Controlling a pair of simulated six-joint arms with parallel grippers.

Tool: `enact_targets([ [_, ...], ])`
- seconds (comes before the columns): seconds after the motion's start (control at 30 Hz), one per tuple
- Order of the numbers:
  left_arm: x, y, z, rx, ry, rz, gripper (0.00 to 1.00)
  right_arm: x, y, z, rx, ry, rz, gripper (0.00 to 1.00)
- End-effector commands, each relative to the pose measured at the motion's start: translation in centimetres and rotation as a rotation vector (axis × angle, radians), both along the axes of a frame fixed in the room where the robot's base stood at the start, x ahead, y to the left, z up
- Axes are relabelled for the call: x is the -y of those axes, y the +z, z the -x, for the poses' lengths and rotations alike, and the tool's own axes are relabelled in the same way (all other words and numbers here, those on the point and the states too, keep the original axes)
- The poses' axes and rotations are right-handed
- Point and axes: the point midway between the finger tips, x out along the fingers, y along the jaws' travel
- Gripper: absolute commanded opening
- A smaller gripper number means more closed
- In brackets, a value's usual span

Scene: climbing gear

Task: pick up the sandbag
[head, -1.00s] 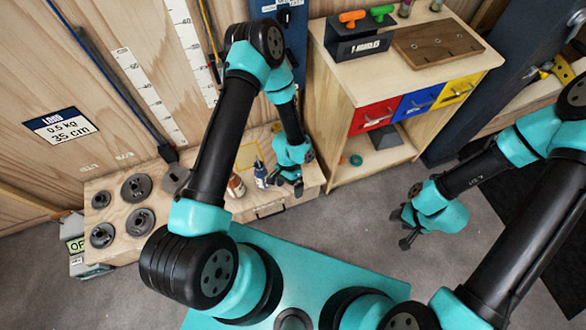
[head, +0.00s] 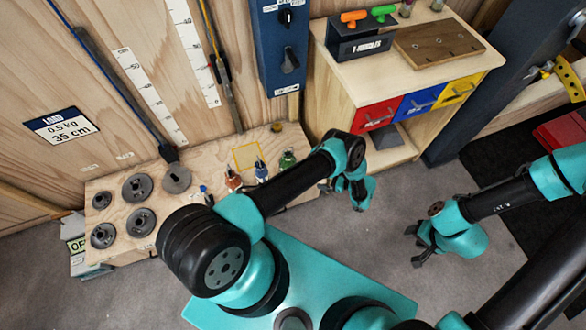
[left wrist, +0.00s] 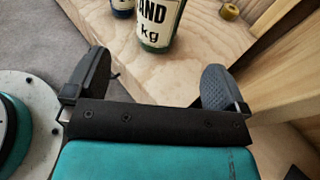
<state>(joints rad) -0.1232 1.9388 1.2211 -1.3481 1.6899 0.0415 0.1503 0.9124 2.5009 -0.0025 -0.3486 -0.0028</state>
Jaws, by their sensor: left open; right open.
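Small coloured sandbags stand on the low wooden bench: a green one (head: 288,160), a blue one (head: 261,170) and an orange-red one (head: 233,180). In the left wrist view, the green sandbag (left wrist: 157,24), with a cream label partly reading "AND kg", stands upright just beyond my left gripper (left wrist: 155,85). Its top is cut off by the frame. That gripper is open, its fingers spread with nothing between them. In the head view, my left gripper (head: 358,198) hangs right of the bench. My right gripper (head: 417,246) is open and empty over the grey floor.
Several dark weight discs (head: 137,187) lie on the bench's left. A small brass-coloured roll (head: 277,127) sits near the wall. A cabinet (head: 335,80) with coloured drawers stands behind my left gripper. Floor between the two grippers is clear.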

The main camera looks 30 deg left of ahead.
Motion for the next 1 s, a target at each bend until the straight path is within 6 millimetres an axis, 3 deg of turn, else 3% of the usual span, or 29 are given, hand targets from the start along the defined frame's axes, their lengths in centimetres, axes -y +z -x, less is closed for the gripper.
enact_targets([
  [0.47,-0.1,0.0,-0.2,0.008,-0.018,-0.028,1.0,0.0,0.0,0.0,0.0,0.0,0.0,0.43],
  [1.0,-7.9,-1.6,0.5,0.006,-0.015,-0.026,1.0,0.0,0.0,0.0,0.0,0.0,0.0,0.43],
])
